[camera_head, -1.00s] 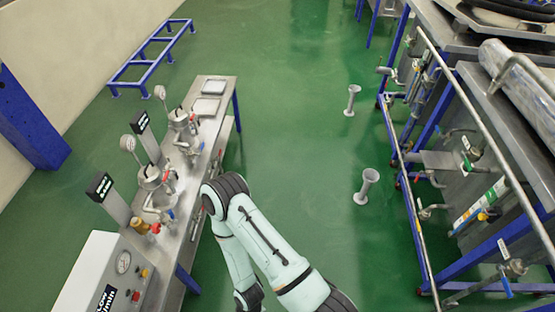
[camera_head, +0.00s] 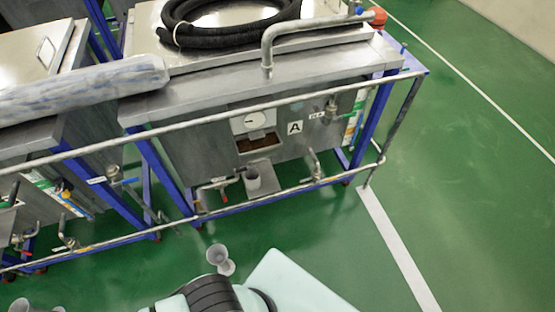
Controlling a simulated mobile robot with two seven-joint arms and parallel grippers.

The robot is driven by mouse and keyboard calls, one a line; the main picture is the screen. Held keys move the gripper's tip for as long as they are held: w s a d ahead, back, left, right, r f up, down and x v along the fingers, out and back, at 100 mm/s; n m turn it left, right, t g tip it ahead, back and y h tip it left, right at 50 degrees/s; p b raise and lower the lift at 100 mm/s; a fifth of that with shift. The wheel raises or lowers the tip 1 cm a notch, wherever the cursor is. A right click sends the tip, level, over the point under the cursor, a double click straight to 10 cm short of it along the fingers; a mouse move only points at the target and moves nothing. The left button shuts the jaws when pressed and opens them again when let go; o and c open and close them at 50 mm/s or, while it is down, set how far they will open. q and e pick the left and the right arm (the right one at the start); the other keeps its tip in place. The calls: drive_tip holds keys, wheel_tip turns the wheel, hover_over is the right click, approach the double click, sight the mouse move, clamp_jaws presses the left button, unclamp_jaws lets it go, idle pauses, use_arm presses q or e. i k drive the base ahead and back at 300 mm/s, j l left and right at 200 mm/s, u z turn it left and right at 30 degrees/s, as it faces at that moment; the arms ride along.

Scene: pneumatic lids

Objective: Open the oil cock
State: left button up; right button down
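Which valve is the oil cock cannot be told for sure. A steel tank marked A (camera_head: 200,145) stands in the middle of the head view. A valve (camera_head: 331,110) is higher up near the A label (camera_head: 295,128). Part of one of my arms shows at the bottom edge, well apart from the taps. Neither gripper is in view.
A metal rail (camera_head: 240,112) and a lower pipe (camera_head: 290,192) run across the tank's front. Grey funnel-shaped pieces (camera_head: 216,254) stand on the green floor (camera_head: 440,130). A second tank (camera_head: 35,75) with taps is at left. The floor at right is clear.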

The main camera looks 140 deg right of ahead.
sight(241, 170)
drive_tip(key=z, duration=4.5)
drive_tip(key=i+j, duration=0.15)
drive_tip(key=i, duration=0.15)
drive_tip(key=i+j+z, duration=0.1)
drive_tip(key=i+j, duration=0.1)
drive_tip(key=i, duration=0.1)
